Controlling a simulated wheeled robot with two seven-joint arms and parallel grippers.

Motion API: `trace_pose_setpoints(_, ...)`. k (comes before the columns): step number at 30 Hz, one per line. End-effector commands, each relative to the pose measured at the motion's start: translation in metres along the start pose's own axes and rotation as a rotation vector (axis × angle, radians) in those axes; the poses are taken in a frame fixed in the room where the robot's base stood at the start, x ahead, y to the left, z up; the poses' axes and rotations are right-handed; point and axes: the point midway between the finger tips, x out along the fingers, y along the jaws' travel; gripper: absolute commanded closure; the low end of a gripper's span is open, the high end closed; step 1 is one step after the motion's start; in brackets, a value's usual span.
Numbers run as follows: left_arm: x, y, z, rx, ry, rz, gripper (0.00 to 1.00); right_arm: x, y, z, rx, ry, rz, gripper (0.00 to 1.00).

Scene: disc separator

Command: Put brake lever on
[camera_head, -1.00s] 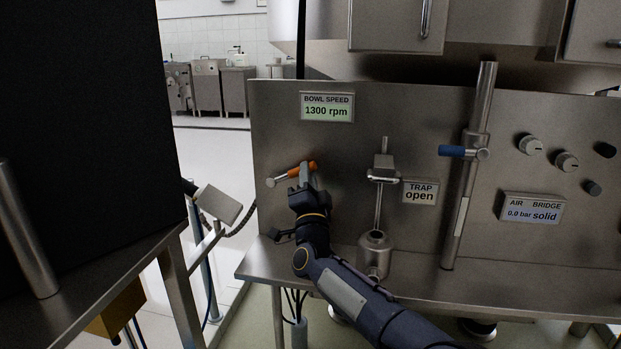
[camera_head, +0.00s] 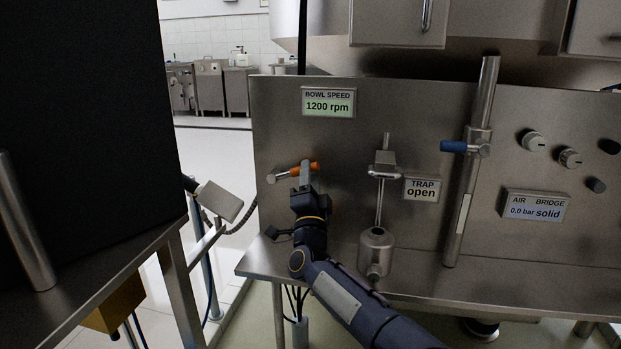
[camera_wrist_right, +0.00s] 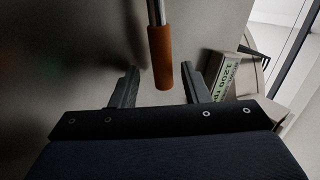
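The brake lever (camera_head: 317,167), a metal rod with an orange grip, sits on the steel panel below the bowl speed display and points right, slightly upward. My right gripper (camera_head: 306,168) is at the grip, with a finger in front of part of it. In the right wrist view the orange grip (camera_wrist_right: 160,58) reaches between the two spread fingers of my right gripper (camera_wrist_right: 160,86), with gaps visible on both sides. The bowl speed display (camera_head: 328,103) reads 1200 rpm. My left gripper is in neither view.
Right of my gripper stands the trap fitting with a metal cup (camera_head: 376,246); the trap sign (camera_head: 421,189) reads open. Further right are a vertical pipe with a blue-handled valve (camera_head: 454,147) and several knobs. A grey box (camera_head: 218,201) is at the left.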

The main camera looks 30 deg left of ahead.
Motion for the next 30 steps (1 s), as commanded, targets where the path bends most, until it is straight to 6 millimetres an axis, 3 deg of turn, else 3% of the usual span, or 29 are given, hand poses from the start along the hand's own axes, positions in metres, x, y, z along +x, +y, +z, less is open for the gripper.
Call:
trace_pose_setpoints(11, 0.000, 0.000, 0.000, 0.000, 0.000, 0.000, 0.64, -0.004, -0.002, -0.001, -0.001, -0.001, -0.002, 0.59)
trace_pose_setpoints(24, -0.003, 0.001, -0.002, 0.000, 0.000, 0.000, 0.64, -0.059, -0.001, -0.001, -0.001, -0.002, 0.000, 0.59)
trace_pose_setpoints(30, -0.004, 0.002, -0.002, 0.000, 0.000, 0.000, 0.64, -0.075, -0.001, -0.001, -0.001, 0.000, -0.001, 0.59)
